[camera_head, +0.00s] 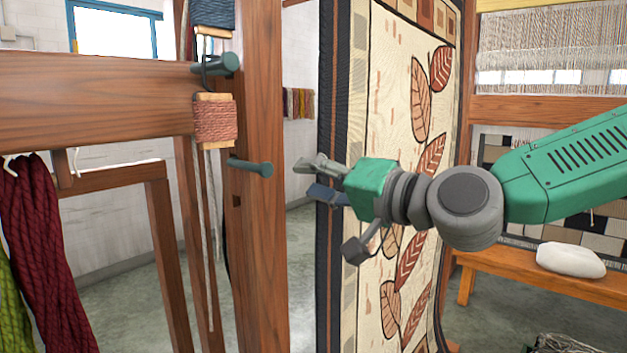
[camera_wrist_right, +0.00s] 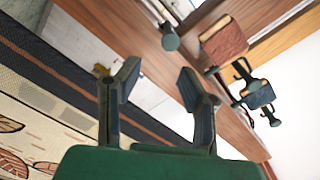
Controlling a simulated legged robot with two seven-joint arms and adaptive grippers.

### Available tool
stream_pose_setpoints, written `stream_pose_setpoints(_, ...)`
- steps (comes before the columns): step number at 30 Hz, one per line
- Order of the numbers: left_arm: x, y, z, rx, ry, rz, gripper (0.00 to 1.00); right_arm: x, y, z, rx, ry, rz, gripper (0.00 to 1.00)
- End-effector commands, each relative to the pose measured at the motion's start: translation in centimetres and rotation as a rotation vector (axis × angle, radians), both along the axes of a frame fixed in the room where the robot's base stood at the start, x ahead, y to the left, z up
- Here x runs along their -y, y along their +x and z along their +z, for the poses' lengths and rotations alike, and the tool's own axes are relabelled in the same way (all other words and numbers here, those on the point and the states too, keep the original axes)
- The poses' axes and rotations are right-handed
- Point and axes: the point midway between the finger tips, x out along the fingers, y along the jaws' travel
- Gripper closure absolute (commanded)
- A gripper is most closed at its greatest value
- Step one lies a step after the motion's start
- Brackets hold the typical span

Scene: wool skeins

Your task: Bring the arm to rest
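My right arm comes in from the right in the head view. Its gripper (camera_head: 318,178) is left of the leaf-patterned rug, apart from the wooden post. In the right wrist view the two fingers of the right gripper (camera_wrist_right: 160,80) stand apart with nothing between them. A pink wool skein (camera_head: 214,121) is on the wooden frame left of the gripper; it also shows in the right wrist view (camera_wrist_right: 223,42). A dark blue skein (camera_head: 213,14) is above it, cut by the top edge. My left gripper is not in view.
Green pegs, one lower (camera_head: 251,167) and one upper (camera_head: 217,65), stick out from the wooden post (camera_head: 258,240). The hanging rug (camera_head: 400,90) is close behind the right gripper. Dark red wool (camera_head: 45,250) hangs at left. A bench (camera_head: 530,281) with a white bundle (camera_head: 571,260) is at right.

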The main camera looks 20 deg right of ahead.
Motion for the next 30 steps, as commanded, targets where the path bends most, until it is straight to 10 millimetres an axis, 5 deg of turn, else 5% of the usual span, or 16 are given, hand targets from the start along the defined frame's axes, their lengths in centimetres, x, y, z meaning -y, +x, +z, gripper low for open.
stream_pose_setpoints(8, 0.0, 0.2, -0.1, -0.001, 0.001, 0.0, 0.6, -0.2, 0.0, -0.3, -0.004, -0.004, 0.001, 0.66)
stream_pose_setpoints(11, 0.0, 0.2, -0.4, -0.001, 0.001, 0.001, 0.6, -0.3, 0.1, -2.6, -0.035, -0.029, 0.002, 0.66)
stream_pose_setpoints(14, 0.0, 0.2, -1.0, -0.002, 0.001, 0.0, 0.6, -0.7, 0.1, -7.9, -0.108, -0.087, 0.004, 0.66)
stream_pose_setpoints(20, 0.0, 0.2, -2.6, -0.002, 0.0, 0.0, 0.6, -0.7, -2.0, -23.1, -0.315, -0.27, 0.019, 0.66)
stream_pose_setpoints(26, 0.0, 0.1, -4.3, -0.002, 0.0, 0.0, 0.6, 1.0, -7.4, -37.4, -0.521, -0.478, 0.053, 0.66)
stream_pose_setpoints(30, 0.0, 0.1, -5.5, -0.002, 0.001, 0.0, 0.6, 3.3, -12.8, -46.5, -0.664, -0.638, 0.093, 0.66)
